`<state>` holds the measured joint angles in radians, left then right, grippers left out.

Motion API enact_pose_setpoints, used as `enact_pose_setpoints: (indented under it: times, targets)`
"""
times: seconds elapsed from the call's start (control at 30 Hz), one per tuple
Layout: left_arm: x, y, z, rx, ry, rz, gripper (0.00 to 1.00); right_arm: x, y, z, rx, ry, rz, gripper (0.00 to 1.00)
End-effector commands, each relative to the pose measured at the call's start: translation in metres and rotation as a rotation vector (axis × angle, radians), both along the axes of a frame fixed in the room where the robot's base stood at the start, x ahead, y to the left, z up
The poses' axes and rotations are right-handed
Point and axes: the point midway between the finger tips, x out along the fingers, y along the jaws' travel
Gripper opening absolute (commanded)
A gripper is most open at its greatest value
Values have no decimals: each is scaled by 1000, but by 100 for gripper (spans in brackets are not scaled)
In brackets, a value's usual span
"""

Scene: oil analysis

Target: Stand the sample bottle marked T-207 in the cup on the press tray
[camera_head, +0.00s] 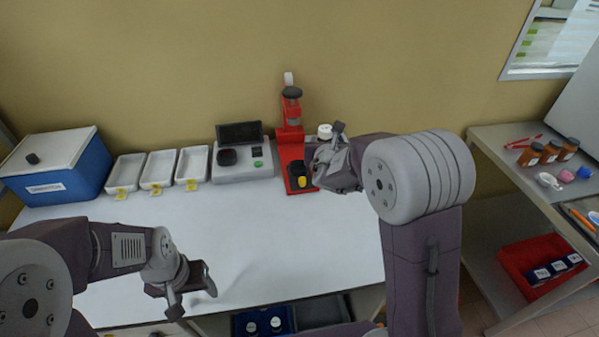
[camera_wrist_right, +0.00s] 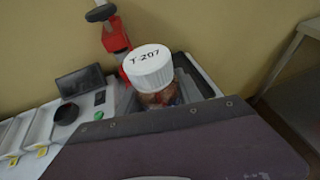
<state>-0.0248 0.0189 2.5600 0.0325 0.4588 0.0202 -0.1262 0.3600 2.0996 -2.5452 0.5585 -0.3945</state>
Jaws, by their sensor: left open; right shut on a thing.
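The sample bottle (camera_wrist_right: 150,70) shows close up in the right wrist view, with a white cap marked T-207 and a brownish body. Its white cap (camera_head: 325,131) also shows in the head view, just right of the red press (camera_head: 291,115). My right gripper (camera_head: 333,160) is shut on the bottle; its fingers and the bottle's lower part are mostly hidden. A dark cup (camera_head: 298,168) stands on the red press tray (camera_head: 284,156), left of my right gripper, with a yellow mark at its front. My left gripper (camera_head: 192,283) is open and empty over the table's front edge.
A scale (camera_head: 242,170), several white trays (camera_head: 158,170) and a blue cooler box (camera_head: 60,170) line the table's back. The table's middle (camera_head: 270,230) is clear. A side shelf at right holds brown bottles (camera_head: 550,150) and a red bin (camera_head: 525,280) below.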

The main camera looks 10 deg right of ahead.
Motion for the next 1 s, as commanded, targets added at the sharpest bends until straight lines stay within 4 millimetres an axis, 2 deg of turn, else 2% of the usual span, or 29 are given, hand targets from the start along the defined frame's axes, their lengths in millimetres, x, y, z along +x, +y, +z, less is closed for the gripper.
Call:
enact_pose_setpoints:
  times: [0.13,0.4,0.5,0.7,0.9,1.0]
  targets:
    - [0,0,11,0,0,0,64,16,19,-12,0,5,5,0]
    - [0,0,31,0,0,0,64,67,69,-55,0,2,4,0]
    - [0,0,34,0,0,0,64,78,79,-64,1,0,2,0]
    - [0,0,34,0,0,0,64,83,83,-72,0,0,1,0]
    - [0,0,39,0,0,0,64,82,83,-105,0,3,1,0]
    - [0,0,39,0,0,0,64,83,83,-110,0,-1,1,0]
